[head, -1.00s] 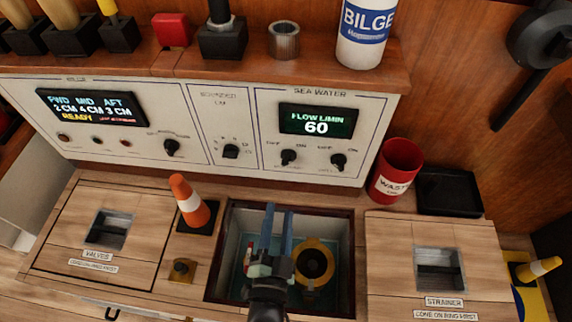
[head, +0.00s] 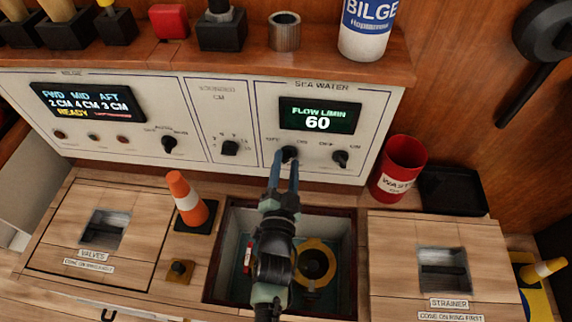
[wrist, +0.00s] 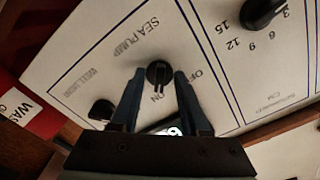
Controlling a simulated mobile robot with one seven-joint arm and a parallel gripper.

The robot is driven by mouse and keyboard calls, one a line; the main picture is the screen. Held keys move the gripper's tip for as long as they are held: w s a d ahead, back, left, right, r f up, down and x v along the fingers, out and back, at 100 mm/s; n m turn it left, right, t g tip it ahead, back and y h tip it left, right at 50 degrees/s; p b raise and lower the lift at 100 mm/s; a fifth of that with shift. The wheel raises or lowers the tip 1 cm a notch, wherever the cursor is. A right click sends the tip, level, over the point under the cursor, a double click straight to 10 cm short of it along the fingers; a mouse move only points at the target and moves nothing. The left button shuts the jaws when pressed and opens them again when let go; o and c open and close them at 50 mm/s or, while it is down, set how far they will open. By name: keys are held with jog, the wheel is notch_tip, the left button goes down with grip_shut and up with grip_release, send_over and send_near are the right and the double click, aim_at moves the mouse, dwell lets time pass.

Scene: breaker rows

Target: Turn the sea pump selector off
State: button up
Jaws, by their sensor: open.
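The sea pump selector (head: 290,152) is a black knob on the white sea water panel, under the display reading 60, with OFF and ON labels by it. In the wrist view the selector (wrist: 158,72) shows beside the SEA PUMP label, its pale pointer mark towards ON. My gripper (head: 286,157) is raised to the panel with blue fingers apart. In the wrist view my gripper (wrist: 159,78) is open, one finger on each side of the knob. I cannot tell whether the fingers touch it.
A second black knob (head: 340,158) is close on the right, and the sounder knob (head: 229,148) is to the left. Below is an open well (head: 345,250) with a yellow ring fitting (head: 316,262). An orange cone (head: 187,199) and a red waste bin (head: 399,168) flank it.

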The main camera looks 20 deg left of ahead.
grip_shut()
jog(key=shift+n, duration=0.3)
jog(key=n+p, duration=0.1)
jog(key=n, duration=0.2)
jog(key=n+p, duration=0.1)
jog(key=n, duration=0.3)
jog(key=shift+d, duration=0.15)
jog(key=n, duration=0.4)
jog(key=shift+n, duration=0.3)
jog(key=shift+d+n, duration=0.1)
jog(key=shift+n, duration=1.7)
